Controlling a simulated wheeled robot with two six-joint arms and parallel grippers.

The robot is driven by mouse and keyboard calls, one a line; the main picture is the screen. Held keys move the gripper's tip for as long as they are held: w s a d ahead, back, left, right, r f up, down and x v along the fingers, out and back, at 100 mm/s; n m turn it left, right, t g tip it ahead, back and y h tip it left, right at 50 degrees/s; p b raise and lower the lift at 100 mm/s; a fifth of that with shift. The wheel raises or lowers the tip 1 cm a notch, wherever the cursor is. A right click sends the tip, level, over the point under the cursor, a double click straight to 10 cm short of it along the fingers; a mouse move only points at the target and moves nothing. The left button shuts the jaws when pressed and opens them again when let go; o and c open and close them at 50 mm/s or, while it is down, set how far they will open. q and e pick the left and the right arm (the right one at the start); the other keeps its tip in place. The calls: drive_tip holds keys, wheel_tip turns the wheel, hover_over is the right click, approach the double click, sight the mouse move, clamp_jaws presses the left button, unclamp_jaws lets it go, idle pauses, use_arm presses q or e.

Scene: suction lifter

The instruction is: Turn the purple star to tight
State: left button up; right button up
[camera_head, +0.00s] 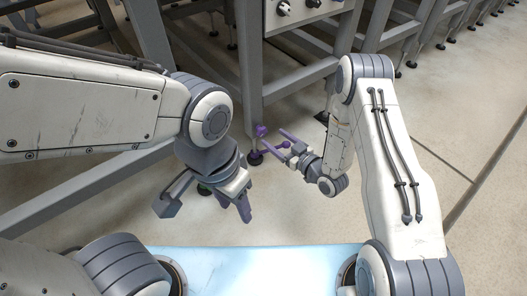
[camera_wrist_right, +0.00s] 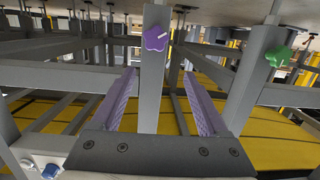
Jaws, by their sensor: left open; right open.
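The purple star (camera_wrist_right: 156,38) is a knob with a white mark, on the face of a grey upright post in the right wrist view. It also shows in the head view (camera_head: 261,130), small, near the foot of the table leg. My right gripper (camera_head: 272,137) is open, with its fingers pointing towards the star. In the right wrist view the star stands beyond and slightly above the gap between the fingers (camera_wrist_right: 158,76), apart from them. My left gripper (camera_head: 234,206) is open and hangs downward over the floor, left of my right gripper.
A green star knob (camera_wrist_right: 278,56) is on another grey post to the right in the right wrist view. Grey table legs (camera_head: 248,70) and slanting beams stand around the star. Floor at the right (camera_head: 480,150) is clear.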

drive_tip(key=m+t+b, duration=0.1)
drive_tip(key=b, duration=0.2)
approach(264, 134)
drive_tip(key=shift+t+y, duration=0.3)
drive_tip(key=b+x, duration=0.1)
drive_tip(key=x, duration=0.2)
drive_tip(key=b+x, duration=0.2)
drive_tip(key=x, duration=0.1)
drive_tip(key=f+b+x, duration=0.1)
drive_tip(key=b+x, duration=0.1)
drive_tip(key=x, duration=0.1)
drive_tip(key=shift+a, duration=0.15)
drive_tip(key=shift+w+a+r+b, duration=0.2)
drive_tip(key=shift+w+a+b, duration=0.05)
drive_tip(key=shift+w+b, duration=0.15)
use_arm(q)
wheel_tip(264, 134, down, 11)
drive_tip(key=shift+r, duration=0.15)
